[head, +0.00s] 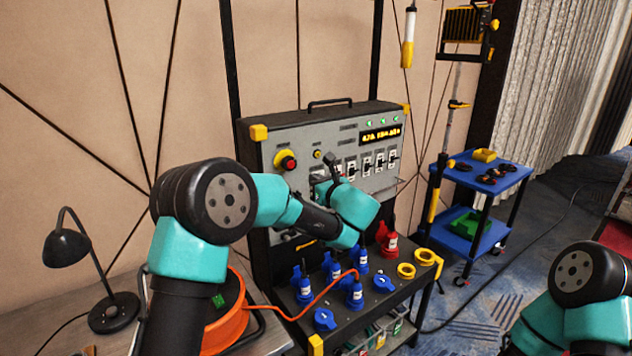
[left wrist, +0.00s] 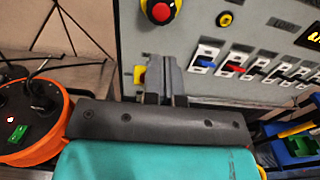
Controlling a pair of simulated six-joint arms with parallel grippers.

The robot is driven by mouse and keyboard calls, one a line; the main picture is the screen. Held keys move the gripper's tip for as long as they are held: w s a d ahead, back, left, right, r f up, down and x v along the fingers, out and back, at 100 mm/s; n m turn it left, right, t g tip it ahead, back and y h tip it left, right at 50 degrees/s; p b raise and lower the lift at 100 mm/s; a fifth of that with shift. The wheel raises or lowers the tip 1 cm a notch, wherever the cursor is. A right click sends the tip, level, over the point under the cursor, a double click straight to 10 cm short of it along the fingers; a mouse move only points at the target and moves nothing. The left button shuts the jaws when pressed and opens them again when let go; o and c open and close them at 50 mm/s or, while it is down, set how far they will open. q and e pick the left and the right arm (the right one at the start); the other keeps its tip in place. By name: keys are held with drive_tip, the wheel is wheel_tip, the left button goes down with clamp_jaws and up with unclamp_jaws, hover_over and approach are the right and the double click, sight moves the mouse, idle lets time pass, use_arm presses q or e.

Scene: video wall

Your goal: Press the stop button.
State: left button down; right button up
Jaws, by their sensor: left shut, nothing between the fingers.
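The stop button (head: 287,161) is a red mushroom knob on a yellow base, at the upper left of the grey control panel (head: 330,136). In the left wrist view the stop button (left wrist: 160,11) is at the top edge, partly cut off. My left gripper (head: 320,184) is in front of the panel, below and right of the button in the head view. In the left wrist view the left gripper's fingers (left wrist: 164,62) are together and empty, below the button and apart from it. My right arm shows at the lower right; its gripper is out of view.
A row of breaker switches (head: 366,163) and a lit display (head: 381,134) are on the panel. Blue plugs (head: 355,296) and yellow rings (head: 406,270) stand on the shelf below. An orange cable reel (head: 229,318) and a desk lamp (head: 68,248) are at left.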

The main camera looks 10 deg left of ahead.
use_arm(q)
drive_tip(key=x, duration=1.1)
drive_tip(key=shift+a, duration=0.1)
drive_tip(key=shift+w+a, duration=0.1)
drive_tip(key=shift+w, duration=0.05)
drive_tip(key=shift+x, duration=1.1)
drive_tip(key=shift+r, duration=0.1)
approach(291, 164)
drive_tip(key=v, duration=0.5)
drive_tip(key=shift+w+d, duration=0.2)
drive_tip(key=shift+d, duration=0.3)
